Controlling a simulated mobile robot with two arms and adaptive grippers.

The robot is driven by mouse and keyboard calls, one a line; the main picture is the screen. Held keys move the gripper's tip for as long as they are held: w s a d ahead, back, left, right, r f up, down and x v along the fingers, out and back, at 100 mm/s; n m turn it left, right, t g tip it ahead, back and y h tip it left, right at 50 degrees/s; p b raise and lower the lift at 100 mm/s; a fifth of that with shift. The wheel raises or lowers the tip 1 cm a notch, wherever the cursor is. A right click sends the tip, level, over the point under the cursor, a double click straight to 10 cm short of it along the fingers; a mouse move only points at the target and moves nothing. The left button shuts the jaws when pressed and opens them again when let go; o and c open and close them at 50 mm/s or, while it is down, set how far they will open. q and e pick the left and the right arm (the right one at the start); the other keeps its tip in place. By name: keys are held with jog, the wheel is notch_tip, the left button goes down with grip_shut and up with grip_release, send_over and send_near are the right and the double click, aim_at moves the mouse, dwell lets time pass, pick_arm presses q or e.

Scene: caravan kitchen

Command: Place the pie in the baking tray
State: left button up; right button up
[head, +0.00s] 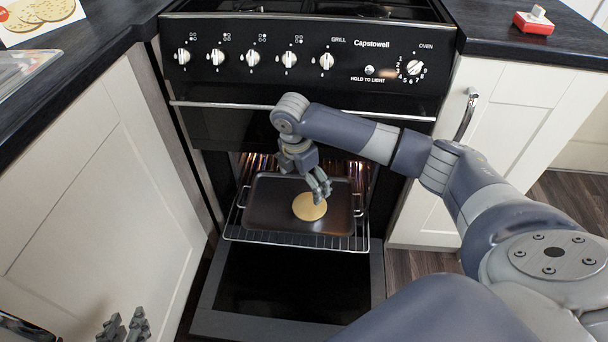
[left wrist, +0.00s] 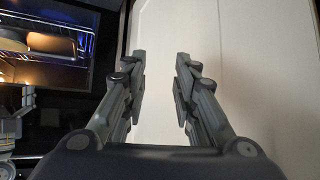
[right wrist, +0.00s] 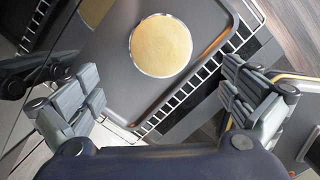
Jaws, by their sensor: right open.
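The pie (head: 308,208) is round and golden. It lies in the dark baking tray (head: 270,215), right of the tray's middle. The tray rests on the oven rack, pulled partly out of the open oven. The right wrist view shows the pie (right wrist: 160,46) lying flat on the tray (right wrist: 112,62). My right gripper (head: 319,190) is just above the pie in the head view. Its fingers (right wrist: 165,105) are spread wide with nothing between them. My left gripper (head: 125,327) is low at the left, away from the tray. Its fingers (left wrist: 160,85) are apart and empty.
The oven door (head: 290,290) is folded down below the wire rack (head: 300,240). White cabinets (head: 95,190) stand at the left and right. The dark worktop at the left holds a picture card (head: 40,15). A red and white object (head: 534,21) sits on the right worktop.

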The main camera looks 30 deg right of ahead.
jog(key=s+a+f+m+t+y, duration=0.25)
jog(key=s+a, duration=0.25)
jog(key=a, duration=0.5)
jog(key=s+a+f+m+t+y, duration=0.1)
jog(key=s+a+f+m+y, duration=0.2)
jog(key=a, duration=0.7)
pick_arm(q)
jog(key=shift+s+a+f+g, duration=0.2)
jog(key=shift+s+f+g, duration=0.2)
jog(key=shift+s, duration=0.1)
jog(key=shift+s+a+f+g, duration=0.15)
jog(key=shift+s+f+g, duration=0.15)
jog(key=shift+s+f, duration=0.15)
pick_arm(e)
jog(key=s+d+r+m+t+h, duration=0.2)
jog(key=s+d+r+m+t, duration=0.2)
jog(key=s+m, duration=0.5)
jog(key=d+r+m, duration=0.2)
jog(key=d+m, duration=0.1)
jog(key=shift+s+d+r+t, duration=0.25)
jog(key=shift+s+d+t, duration=0.1)
pick_arm(q)
jog(key=shift+w+r, duration=0.1)
jog(key=shift+r, duration=0.05)
